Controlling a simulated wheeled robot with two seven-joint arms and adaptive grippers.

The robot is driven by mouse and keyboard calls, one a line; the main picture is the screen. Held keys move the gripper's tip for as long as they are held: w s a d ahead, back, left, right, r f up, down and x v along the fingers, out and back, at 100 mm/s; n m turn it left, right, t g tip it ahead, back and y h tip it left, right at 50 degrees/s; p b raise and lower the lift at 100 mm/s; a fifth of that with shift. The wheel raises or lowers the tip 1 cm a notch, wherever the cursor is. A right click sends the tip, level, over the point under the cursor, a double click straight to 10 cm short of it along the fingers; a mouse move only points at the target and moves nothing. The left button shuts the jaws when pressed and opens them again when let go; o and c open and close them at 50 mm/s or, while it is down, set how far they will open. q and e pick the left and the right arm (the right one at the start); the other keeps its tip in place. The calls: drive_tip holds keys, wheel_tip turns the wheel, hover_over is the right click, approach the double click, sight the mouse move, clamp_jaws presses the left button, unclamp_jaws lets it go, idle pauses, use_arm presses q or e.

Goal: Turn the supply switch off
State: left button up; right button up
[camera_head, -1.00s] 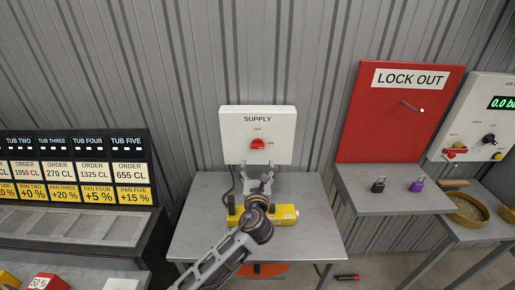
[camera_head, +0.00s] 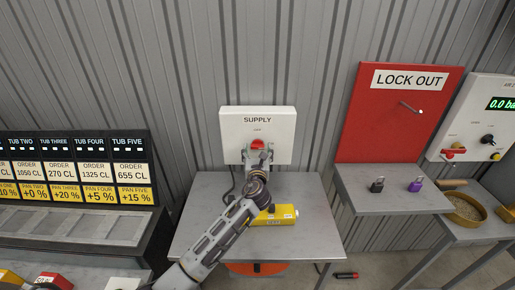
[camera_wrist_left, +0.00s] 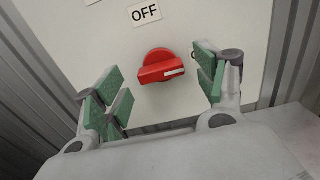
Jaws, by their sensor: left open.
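The supply switch is a red rotary knob (camera_head: 257,144) on the white supply box (camera_head: 230,122) on the wall. In the left wrist view the red knob (camera_wrist_left: 160,67) lies between my open fingers, with a clear gap on each side; its white mark points right. An OFF label (camera_wrist_left: 146,13) sits above the knob, near the top of that view. My left gripper (camera_head: 257,155) is open in front of the knob and hides its lower part in the head view. In the left wrist view the left gripper (camera_wrist_left: 163,88) shows green finger pads. My right gripper is not in view.
A grey table (camera_head: 320,238) stands below the box with a yellow device (camera_head: 283,214) on it, under my left arm. To the right are a red lock out board (camera_head: 375,120) and a shelf (camera_head: 400,204) with a black padlock (camera_head: 377,184) and a purple padlock (camera_head: 416,185).

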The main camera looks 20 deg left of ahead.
sight(258, 146)
use_arm(q)
drive_tip(key=shift+x, duration=1.1)
drive_tip(key=c, duration=1)
